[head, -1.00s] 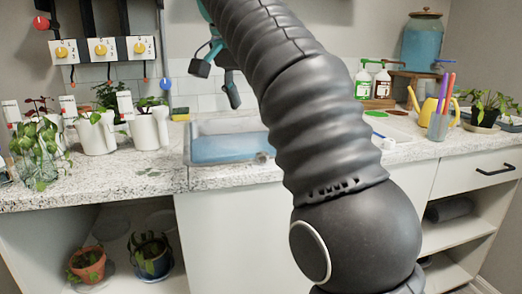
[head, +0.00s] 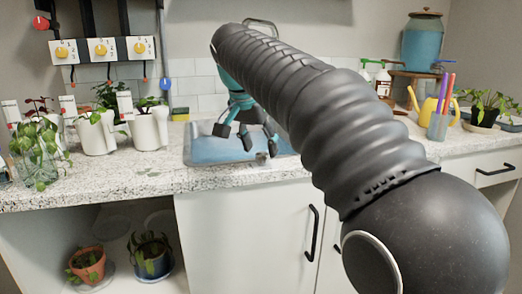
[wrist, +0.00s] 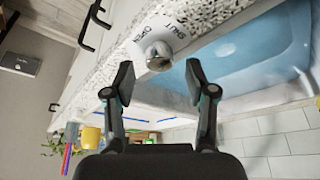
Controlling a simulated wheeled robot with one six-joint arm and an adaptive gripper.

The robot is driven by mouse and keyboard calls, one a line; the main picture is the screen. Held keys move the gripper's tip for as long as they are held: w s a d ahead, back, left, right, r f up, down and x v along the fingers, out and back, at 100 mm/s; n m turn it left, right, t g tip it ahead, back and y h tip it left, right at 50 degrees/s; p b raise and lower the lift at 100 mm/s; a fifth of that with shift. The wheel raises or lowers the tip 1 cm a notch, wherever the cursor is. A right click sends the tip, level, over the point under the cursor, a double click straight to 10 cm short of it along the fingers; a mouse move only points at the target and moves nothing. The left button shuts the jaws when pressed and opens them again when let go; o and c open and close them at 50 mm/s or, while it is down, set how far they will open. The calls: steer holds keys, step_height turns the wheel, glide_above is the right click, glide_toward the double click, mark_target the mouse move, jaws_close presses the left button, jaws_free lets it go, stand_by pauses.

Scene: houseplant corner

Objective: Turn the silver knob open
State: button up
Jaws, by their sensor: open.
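The silver knob (wrist: 158,55) sits on a white plate marked OPEN and SHUT (wrist: 165,35), on the speckled counter beside the sink. It also shows small at the sink's front edge in the head view (head: 262,157). I cannot tell which word it points to. My gripper (wrist: 160,79) is open and empty. In the wrist view its fingertips are spread to either side below the knob, apart from it. In the head view my gripper (head: 246,137) hangs over the sink, pointing down, just behind the knob; my arm hides part of it.
The sink (head: 205,152) has a blue basin (wrist: 265,50). White pots with plants (head: 150,128) stand on the counter to the left. The counter in front of the sink is clear.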

steer(key=shift+x, duration=0.9)
jaws_close()
